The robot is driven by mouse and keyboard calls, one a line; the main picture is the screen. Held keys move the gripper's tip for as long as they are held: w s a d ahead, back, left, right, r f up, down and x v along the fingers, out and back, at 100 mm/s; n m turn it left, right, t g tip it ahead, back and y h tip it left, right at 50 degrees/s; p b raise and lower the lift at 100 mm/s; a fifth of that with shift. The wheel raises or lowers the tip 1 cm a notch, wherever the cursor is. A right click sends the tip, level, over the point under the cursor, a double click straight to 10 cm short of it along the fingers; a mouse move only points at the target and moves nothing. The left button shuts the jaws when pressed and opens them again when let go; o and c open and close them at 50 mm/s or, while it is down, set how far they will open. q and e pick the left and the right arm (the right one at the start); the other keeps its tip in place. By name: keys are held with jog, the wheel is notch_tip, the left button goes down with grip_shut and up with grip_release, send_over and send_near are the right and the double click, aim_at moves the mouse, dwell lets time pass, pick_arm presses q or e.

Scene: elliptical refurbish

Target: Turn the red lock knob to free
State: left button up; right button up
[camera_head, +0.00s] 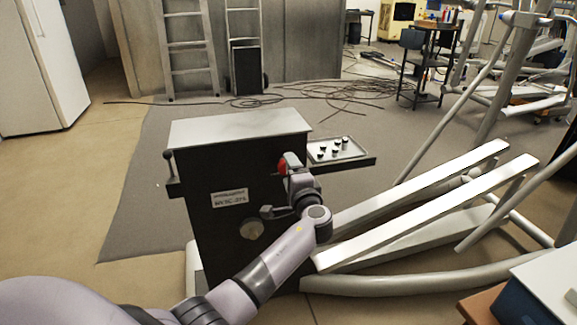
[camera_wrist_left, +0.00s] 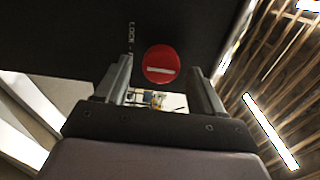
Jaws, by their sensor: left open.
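The red lock knob (camera_head: 283,167) sits on the upper right of the dark front panel (camera_head: 222,171) of a box-shaped machine, partly hidden by my gripper in the head view. In the left wrist view the knob (camera_wrist_left: 161,64) is a round red disc with a pale bar lying nearly level across it. White lettering reading "LOCK" (camera_wrist_left: 131,38) is beside it. My left gripper (camera_head: 275,187) is open in front of the panel. In the wrist view its fingers (camera_wrist_left: 164,80) stand either side of the knob, apart from it in the picture. My right gripper is not in view.
A small tray (camera_head: 337,152) with several dark pieces is attached at the machine's right. A side lever (camera_head: 169,165) is at its left. White rails (camera_head: 420,205) and thick tubes lie to the right. Cables (camera_head: 290,103) lie on the floor behind.

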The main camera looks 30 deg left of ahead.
pick_arm(q)
jog(key=v, duration=0.4)
jog(key=shift+s+d+p, duration=0.15)
jog(key=shift+d+p, duration=0.15)
jog(key=shift+p, duration=0.1)
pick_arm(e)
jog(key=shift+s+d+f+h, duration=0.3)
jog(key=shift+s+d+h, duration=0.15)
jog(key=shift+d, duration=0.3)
